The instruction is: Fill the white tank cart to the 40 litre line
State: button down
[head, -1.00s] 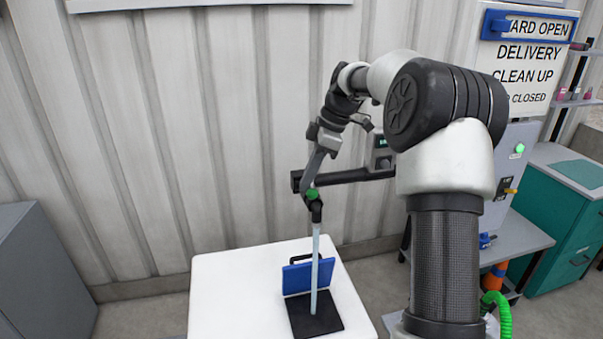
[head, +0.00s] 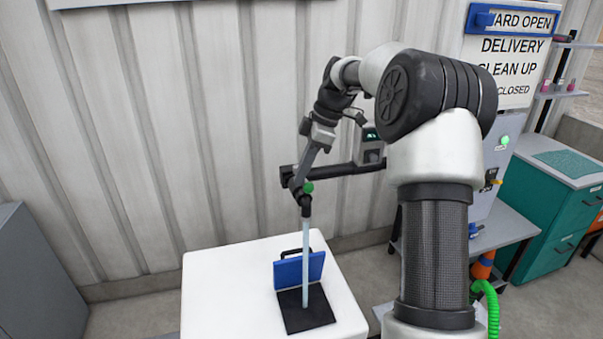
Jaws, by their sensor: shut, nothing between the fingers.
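The white tank cart (head: 215,285) stands at the bottom centre. Its blue lid (head: 299,270) is tilted up behind a black square opening (head: 318,320). A pale blue stream of water (head: 305,250) runs from a black spout (head: 304,204) down to the black opening. A green knob (head: 308,187) sits just above the spout. My gripper (head: 297,184) is shut at the spout's top, close to the left of the knob; I cannot tell whether it touches. The level inside the tank and any 40 litre line are not visible.
A black pipe (head: 345,171) runs right from the spout, with a small grey meter (head: 369,148) whose green display is unreadable. A grey cabinet (head: 35,285) stands left, a teal cabinet (head: 560,205) right. A corrugated wall (head: 150,150) closes the back.

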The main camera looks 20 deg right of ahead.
jog(key=a+r, duration=0.1)
jog(key=a, duration=0.3)
jog(key=v, duration=0.9)
jog(key=shift+w+d+r+p, duration=0.3)
jog(key=shift+r+p, duration=0.05)
jog(key=shift+p, duration=0.05)
